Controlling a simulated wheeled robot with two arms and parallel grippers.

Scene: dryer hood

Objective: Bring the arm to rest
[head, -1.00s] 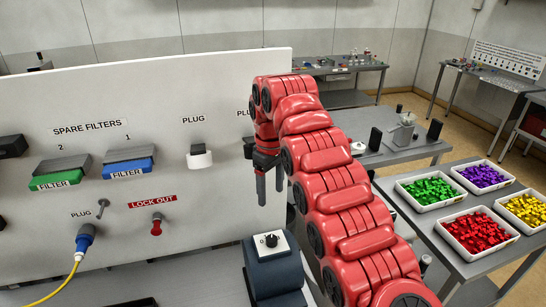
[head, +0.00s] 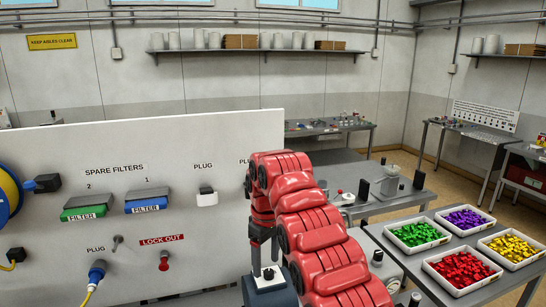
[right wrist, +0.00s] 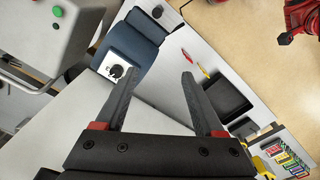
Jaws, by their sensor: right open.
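My red right arm (head: 312,225) rises from the bottom in the head view, in front of the right end of the white panel (head: 230,130). The block with the white knob plate (right wrist: 117,70) lies beyond the left finger there. My left gripper does not show in the head view.
The panel carries a green filter (head: 85,213), a blue filter (head: 146,206), a white plug (head: 207,203) and a red lock-out knob (head: 164,261). A grey table with several trays of coloured pieces, one red (head: 462,270), stands at right. A black tray (right wrist: 228,97) shows in the wrist view.

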